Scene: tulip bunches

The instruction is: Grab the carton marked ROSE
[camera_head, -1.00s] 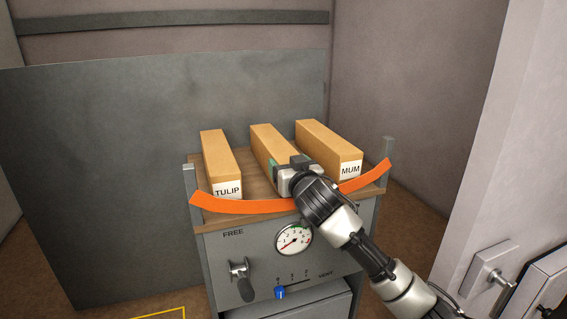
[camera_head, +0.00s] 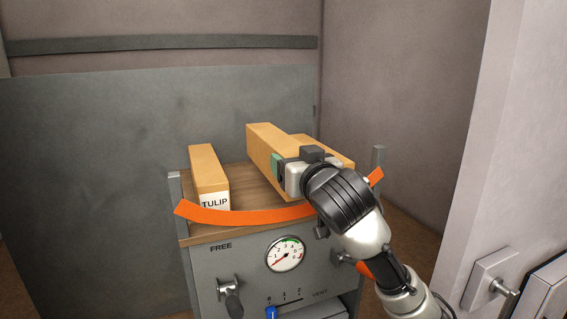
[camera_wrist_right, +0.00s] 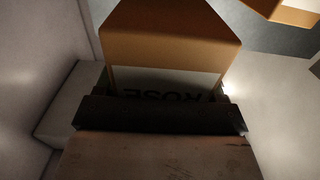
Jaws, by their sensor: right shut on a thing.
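The ROSE carton (camera_head: 262,150) is a long tan box, held above the wooden top of the grey cabinet. In the right wrist view, its white label reads ROSE upside down (camera_wrist_right: 165,82), partly covered by a dark bar. My right gripper (camera_head: 293,172) is shut on its near end, with a teal pad at its left side. The gripper hides the label in the head view. My left gripper is not in view.
The TULIP carton (camera_head: 209,175) stands at the left of the wooden top (camera_head: 243,185). The MUM carton (camera_head: 341,163) is mostly hidden behind the held carton and gripper. An orange band (camera_head: 235,216) curves across the front, under my arm. A post (camera_head: 378,158) stands at right.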

